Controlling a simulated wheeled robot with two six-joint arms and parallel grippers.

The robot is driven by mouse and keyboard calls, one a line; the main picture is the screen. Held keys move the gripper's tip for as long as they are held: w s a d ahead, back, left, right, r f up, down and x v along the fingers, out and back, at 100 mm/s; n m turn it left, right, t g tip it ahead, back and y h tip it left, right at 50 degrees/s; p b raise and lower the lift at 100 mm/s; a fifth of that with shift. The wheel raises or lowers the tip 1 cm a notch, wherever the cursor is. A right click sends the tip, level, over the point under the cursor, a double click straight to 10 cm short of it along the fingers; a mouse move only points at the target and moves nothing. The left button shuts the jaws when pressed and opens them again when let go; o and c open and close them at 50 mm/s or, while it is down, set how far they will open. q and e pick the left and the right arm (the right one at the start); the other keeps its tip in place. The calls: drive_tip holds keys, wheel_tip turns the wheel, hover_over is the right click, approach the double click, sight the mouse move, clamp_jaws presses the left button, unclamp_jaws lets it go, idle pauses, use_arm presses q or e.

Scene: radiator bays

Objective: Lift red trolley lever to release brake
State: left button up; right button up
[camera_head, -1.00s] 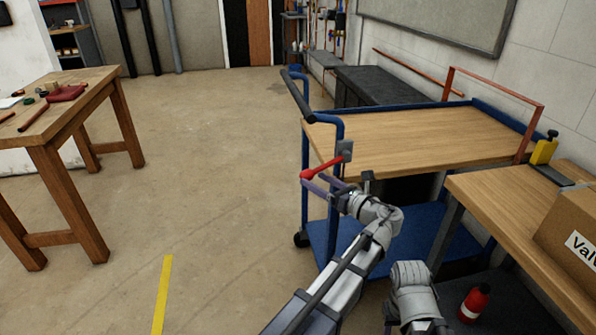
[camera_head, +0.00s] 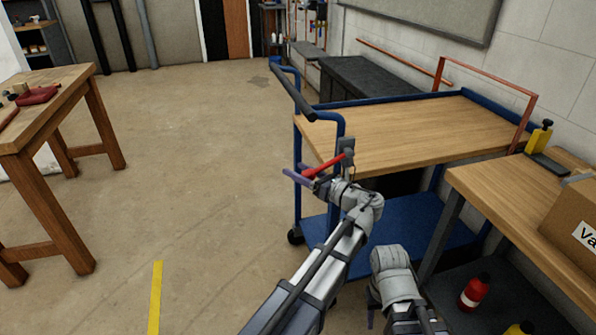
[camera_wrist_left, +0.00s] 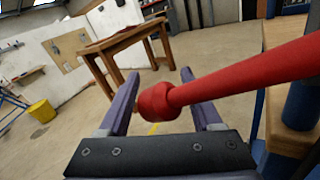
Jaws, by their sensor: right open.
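The red lever (camera_head: 325,166) sticks out to the left from a grey bracket on the handle-end post of the blue trolley (camera_head: 338,132), its knob end slightly lower. My left gripper (camera_head: 298,176) is at the lever's knob end. In the left wrist view the lever (camera_wrist_left: 240,78) crosses above the right finger, and its round knob shows between the two spread fingers of the left gripper (camera_wrist_left: 162,95). The jaws are open; I cannot tell whether they touch the lever. My right gripper (camera_head: 371,316) is low beside the trolley, mostly hidden by its own wrist.
A wooden workbench (camera_head: 475,192) with a cardboard box (camera_head: 572,222) stands at the right, with a red bottle (camera_head: 474,292) below. A wooden table (camera_head: 62,95) stands at the left. The floor between is clear.

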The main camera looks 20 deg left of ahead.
use_arm(q)
clamp_jaws()
idle(0.3)
idle(0.3)
